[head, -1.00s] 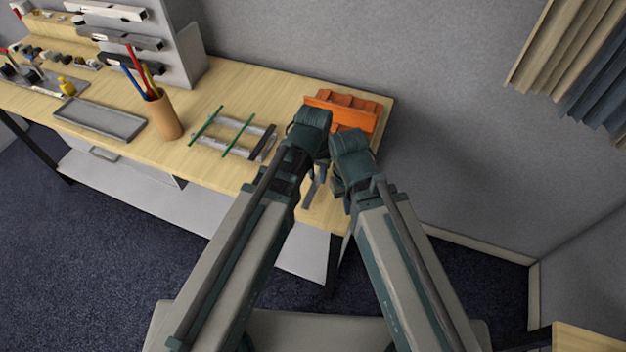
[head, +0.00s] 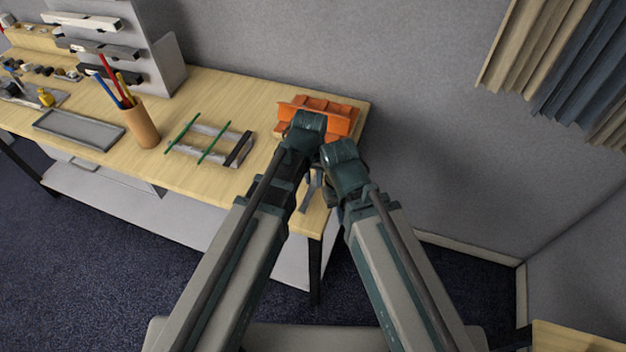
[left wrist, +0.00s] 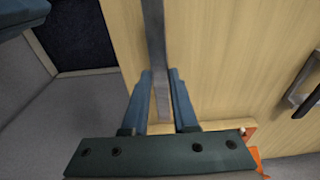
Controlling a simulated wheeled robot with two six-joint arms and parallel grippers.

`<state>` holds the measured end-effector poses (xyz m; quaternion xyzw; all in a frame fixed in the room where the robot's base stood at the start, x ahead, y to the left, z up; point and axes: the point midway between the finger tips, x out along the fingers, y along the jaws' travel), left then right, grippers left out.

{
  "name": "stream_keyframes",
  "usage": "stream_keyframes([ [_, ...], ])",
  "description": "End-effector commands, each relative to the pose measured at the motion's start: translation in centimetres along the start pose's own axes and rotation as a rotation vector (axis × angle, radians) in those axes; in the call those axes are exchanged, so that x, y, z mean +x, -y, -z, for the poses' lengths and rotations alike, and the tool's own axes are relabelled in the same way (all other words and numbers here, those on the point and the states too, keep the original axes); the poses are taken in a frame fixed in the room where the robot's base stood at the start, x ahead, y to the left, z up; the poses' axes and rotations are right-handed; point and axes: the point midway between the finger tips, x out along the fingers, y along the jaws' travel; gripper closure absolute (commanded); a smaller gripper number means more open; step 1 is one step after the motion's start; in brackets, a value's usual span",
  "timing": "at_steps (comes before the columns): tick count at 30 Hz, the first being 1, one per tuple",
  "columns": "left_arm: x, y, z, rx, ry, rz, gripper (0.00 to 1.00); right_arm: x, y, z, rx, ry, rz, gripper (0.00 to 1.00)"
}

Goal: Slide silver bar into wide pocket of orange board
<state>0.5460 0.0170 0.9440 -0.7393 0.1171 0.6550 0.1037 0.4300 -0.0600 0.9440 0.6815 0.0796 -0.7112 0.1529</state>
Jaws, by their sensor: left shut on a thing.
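The silver bar (left wrist: 156,40) is a long, flat grey strip held between the blue-grey fingers of my left gripper (left wrist: 161,90) in the left wrist view. It runs out past the fingertips and off the top edge. In the head view a grey strip, apparently this bar (head: 309,195), shows between my two arms near the table's front edge. The orange board (head: 325,108) stands at the table's right end, partly hidden behind my left wrist. A bit of it shows at the lower right of the left wrist view (left wrist: 254,158). Its pockets cannot be made out clearly. My right gripper's fingers are hidden.
A rack with green rods (head: 208,143) and grey and dark bars lies left of my left arm. Farther left are a pen cup (head: 141,123), a grey tray (head: 80,130) and a wall rack (head: 125,45). Bare wood lies around the green-rod rack.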

Motion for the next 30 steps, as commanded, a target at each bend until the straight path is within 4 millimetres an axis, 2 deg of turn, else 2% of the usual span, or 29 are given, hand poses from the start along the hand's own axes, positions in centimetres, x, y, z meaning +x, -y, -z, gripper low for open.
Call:
stream_keyframes([
  [15,0.5,0.0,4.5,0.0,0.0,0.0,1.0,0.0,0.0,0.0,0.0,0.0,0.0,1.0],
  [30,0.6,0.0,5.0,0.0,0.0,0.0,1.0,0.0,0.0,0.0,0.0,0.0,0.0,1.0],
])
